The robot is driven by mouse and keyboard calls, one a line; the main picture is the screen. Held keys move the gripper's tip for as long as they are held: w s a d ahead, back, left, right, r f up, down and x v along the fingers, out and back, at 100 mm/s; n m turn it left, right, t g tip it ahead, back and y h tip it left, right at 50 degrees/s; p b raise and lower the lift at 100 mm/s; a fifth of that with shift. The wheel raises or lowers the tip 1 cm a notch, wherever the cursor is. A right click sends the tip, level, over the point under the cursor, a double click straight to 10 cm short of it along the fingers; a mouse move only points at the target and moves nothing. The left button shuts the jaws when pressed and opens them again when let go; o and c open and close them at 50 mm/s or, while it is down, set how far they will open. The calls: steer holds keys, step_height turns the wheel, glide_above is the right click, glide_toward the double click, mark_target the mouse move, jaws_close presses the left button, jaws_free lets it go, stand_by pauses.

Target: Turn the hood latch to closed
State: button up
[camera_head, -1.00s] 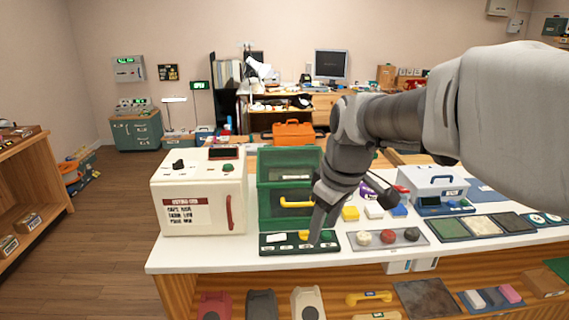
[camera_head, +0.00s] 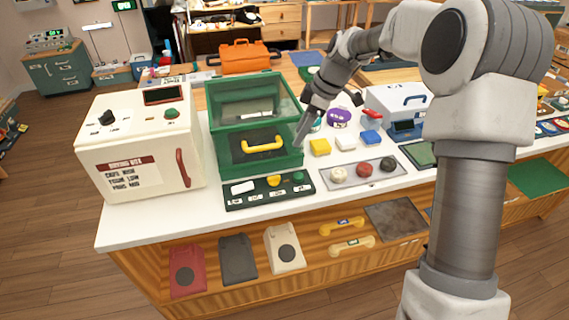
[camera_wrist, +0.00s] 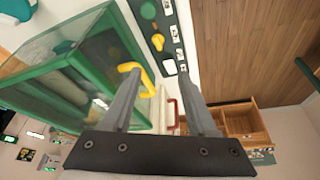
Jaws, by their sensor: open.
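The green hood (camera_head: 228,150) stands on the white counter, with clear panels and a yellow handle (camera_head: 262,146) on its front. In the wrist view, the hood (camera_wrist: 60,85) fills the left side and its yellow handle (camera_wrist: 137,70) shows beside the left finger. A dark strip (camera_head: 240,203) in front of the hood carries a white piece, a yellow knob (camera_head: 274,181) and a green knob (camera_head: 298,176). Which part is the latch I cannot tell. My gripper (camera_head: 301,138) is open at the hood's right front edge; its spread fingers (camera_wrist: 160,78) hold nothing.
A white box (camera_head: 135,140) with a red handle stands left of the hood. Right of it are yellow, white and blue blocks (camera_head: 346,142), a tray of round knobs (camera_head: 362,173) and a white-and-blue case (camera_head: 398,105). An orange case (camera_head: 247,57) stands behind.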

mark_target(274, 177)
steer(key=x, duration=1.7)
steer(key=shift+w+f+b, duration=0.25)
steer(key=shift+f+b, duration=0.1)
steer(key=shift+c, duration=0.3)
jaws_close()
